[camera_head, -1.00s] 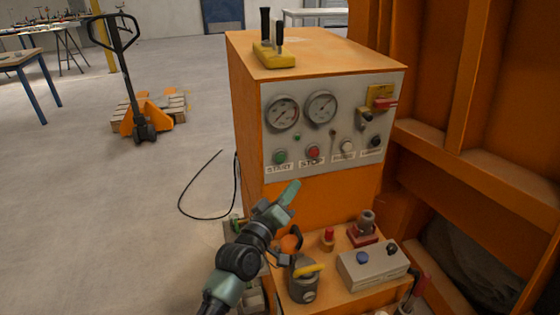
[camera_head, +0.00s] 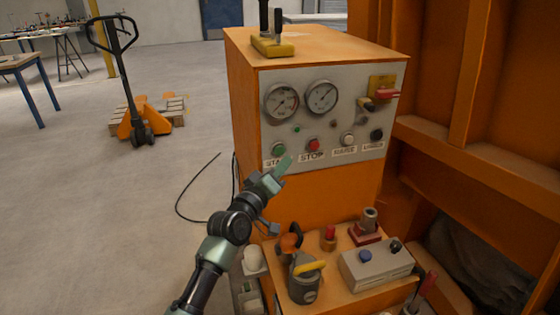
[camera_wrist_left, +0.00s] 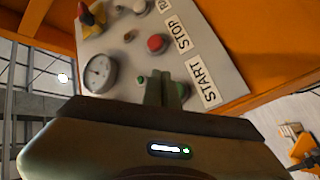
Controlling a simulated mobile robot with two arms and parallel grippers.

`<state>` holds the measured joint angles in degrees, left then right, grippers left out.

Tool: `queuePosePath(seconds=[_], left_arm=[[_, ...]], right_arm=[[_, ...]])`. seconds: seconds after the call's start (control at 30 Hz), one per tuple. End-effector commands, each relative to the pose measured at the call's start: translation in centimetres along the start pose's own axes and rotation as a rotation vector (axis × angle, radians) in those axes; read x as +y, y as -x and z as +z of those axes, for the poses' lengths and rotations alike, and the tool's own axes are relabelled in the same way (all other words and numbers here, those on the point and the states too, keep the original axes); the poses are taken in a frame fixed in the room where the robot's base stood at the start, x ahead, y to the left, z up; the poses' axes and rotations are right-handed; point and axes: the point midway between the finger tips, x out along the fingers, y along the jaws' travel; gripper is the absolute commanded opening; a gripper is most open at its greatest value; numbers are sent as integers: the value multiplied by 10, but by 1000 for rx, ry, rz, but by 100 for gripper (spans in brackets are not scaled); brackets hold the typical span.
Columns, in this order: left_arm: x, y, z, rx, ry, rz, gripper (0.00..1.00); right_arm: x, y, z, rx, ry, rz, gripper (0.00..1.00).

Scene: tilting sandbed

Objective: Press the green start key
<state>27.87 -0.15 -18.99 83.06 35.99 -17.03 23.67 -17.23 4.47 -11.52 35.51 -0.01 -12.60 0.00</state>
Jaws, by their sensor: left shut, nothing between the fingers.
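The green start key (camera_head: 279,150) is a round button at the lower left of the grey control panel (camera_head: 335,108), above its START label. My left gripper (camera_head: 284,163) is shut and empty, with its fingertips just below the key and over part of the START label in the head view. In the left wrist view the fingers (camera_wrist_left: 158,88) partly cover the green key (camera_wrist_left: 182,91), beside the START label (camera_wrist_left: 198,85). I cannot tell whether the fingertips touch the key. My right gripper is not in view.
The red stop button (camera_head: 314,145) sits right of the key, with a white and a black knob further right. Two gauges are above. A lower orange shelf (camera_head: 330,295) holds a grey box (camera_head: 375,270) and several tools. Open floor lies left, with a pallet truck (camera_head: 130,120).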

Motion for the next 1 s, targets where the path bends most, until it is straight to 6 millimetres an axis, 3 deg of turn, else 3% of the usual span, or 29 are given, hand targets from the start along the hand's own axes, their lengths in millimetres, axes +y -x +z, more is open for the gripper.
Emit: queuePosePath(seconds=[0.03, 0.2, 1.0], left_arm=[[-6, -4, -1, 1, -2, 0, 0], [-10, -12, -8, 0, 0, 1, 0], [-10, -14, -11, -1, 0, 0, 0]], right_arm=[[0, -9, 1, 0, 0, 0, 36], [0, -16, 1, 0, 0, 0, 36], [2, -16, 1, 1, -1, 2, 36]])
